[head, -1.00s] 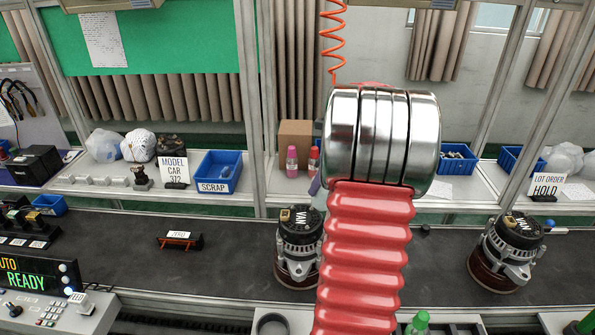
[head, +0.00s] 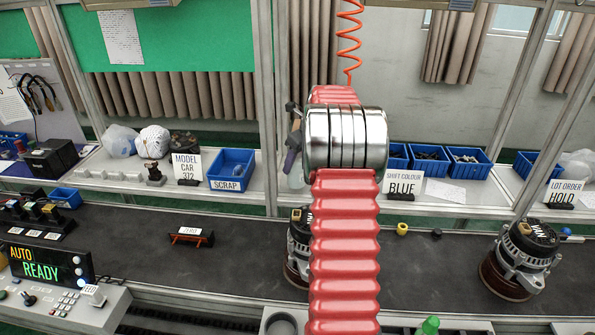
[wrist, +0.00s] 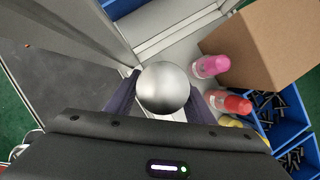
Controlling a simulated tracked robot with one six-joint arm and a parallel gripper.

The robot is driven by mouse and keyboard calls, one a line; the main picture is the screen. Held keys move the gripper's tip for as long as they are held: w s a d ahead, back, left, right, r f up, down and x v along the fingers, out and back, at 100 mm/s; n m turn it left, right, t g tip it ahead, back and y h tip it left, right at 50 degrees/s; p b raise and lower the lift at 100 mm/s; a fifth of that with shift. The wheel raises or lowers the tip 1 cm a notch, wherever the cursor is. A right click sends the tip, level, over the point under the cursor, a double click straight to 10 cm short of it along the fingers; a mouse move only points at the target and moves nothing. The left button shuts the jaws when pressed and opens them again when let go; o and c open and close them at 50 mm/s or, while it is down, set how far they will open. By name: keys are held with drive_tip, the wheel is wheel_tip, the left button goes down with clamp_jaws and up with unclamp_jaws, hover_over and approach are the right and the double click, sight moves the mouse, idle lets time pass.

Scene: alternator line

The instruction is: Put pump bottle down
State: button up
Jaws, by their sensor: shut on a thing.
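My gripper (wrist: 165,100) is shut on the pump bottle, with one dark finger on each side of it. In the wrist view, I see the bottle from above as a round, silver-grey top (wrist: 163,88); its lower part is hidden. In the head view, my arm covers most of the gripper (head: 291,158).
In the wrist view, a pink-capped bottle (wrist: 210,66) and a red-capped bottle (wrist: 234,103) stand close on the right, beside a cardboard box (wrist: 265,45) and blue bins (wrist: 292,135). A metal post (wrist: 85,45) rises on the left. The blue SCRAP bin (head: 232,170) is farther left.

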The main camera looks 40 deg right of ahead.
sight(296, 170)
drive_tip(key=shift+f, duration=1.7)
drive_tip(key=o, duration=1.4)
drive_tip(key=shift+f, duration=0.15)
drive_tip(key=shift+c, duration=0.2)
drive_tip(key=v, duration=1.2)
drive_tip(key=shift+s, duration=0.2)
